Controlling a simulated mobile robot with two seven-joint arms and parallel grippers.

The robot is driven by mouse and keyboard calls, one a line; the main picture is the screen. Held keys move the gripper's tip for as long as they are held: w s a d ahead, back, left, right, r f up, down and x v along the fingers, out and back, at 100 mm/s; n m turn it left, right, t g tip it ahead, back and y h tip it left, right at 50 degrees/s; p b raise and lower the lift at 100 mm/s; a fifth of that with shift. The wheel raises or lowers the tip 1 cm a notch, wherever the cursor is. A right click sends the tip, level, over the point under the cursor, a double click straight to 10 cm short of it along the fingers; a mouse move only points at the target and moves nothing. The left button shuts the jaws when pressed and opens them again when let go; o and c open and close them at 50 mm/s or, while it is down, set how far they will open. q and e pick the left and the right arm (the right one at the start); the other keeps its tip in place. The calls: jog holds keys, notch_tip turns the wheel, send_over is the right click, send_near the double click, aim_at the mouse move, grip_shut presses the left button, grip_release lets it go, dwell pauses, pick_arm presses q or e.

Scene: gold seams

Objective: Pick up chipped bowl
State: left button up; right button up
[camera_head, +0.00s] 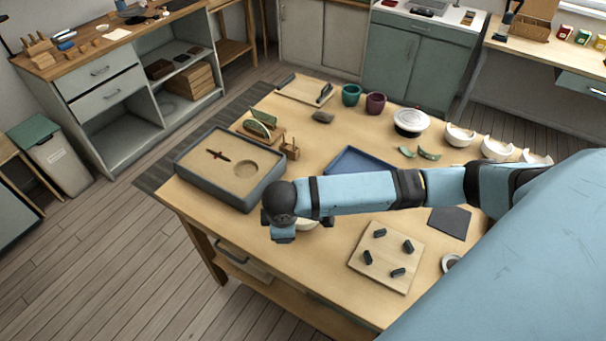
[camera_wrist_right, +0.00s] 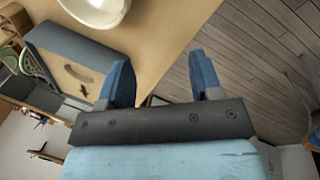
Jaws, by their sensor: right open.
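A white bowl (camera_head: 309,224) is on the table, mostly hidden behind my right arm in the head view. In the right wrist view, part of a white bowl (camera_wrist_right: 97,8) shows at the top edge; I cannot see a chip on it. My right gripper (camera_wrist_right: 162,68) is open with nothing between its blue fingers, and the bowl lies ahead of it to the left. In the head view my right gripper (camera_head: 283,234) points down near the table's front-left edge, just left of the bowl. My left gripper is not in view.
A grey sand tray (camera_head: 213,192) stands left of my right gripper. Several white bowls (camera_head: 459,136), some with broken rims, stand at the table's right. A blue tray (camera_head: 345,163) lies behind my arm. A wooden board (camera_head: 385,258) with dark clamps lies in front of it.

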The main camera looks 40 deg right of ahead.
jog(key=h, duration=0.2)
send_near(303, 223)
jog(key=x, duration=0.6)
jog(key=shift+w, duration=0.2)
jog(key=shift+s+p+x, duration=0.2)
jog(key=shift+p+x, duration=0.35)
jog(key=shift+x, duration=2.55)
jog(key=shift+c, duration=0.3)
jog(key=c, duration=0.9)
